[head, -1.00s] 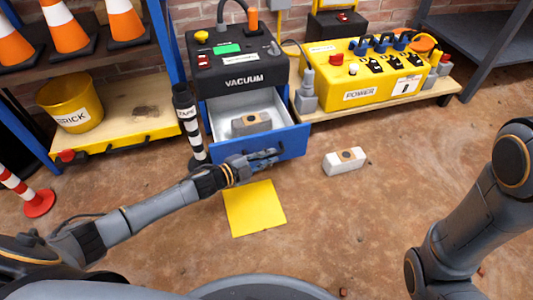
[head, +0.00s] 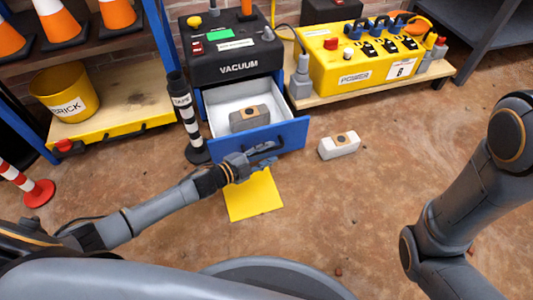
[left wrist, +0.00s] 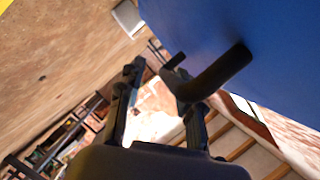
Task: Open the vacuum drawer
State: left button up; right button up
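The black vacuum unit (head: 232,50) stands against the wall under a shelf post, labelled VACUUM. Its blue-fronted drawer (head: 290,136) is pulled well out, showing a white interior with a grey block (head: 248,120) inside. My left gripper (head: 264,156) is at the drawer front, low and near its middle. In the left wrist view, the dark drawer handle (left wrist: 222,72) sticks out from the blue front. There my left gripper (left wrist: 155,80) has its fingers apart, with the right finger beside or touching the handle. My right gripper is out of view.
A yellow mat (head: 254,197) lies on the floor below the drawer. A white block (head: 339,147) lies to its right. A striped post labelled TAPE (head: 184,110) stands close on the drawer's left. The yellow power box (head: 365,62) stands on a low wooden platform at right.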

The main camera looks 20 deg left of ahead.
pick_arm(q)
jog(key=v, duration=1.2)
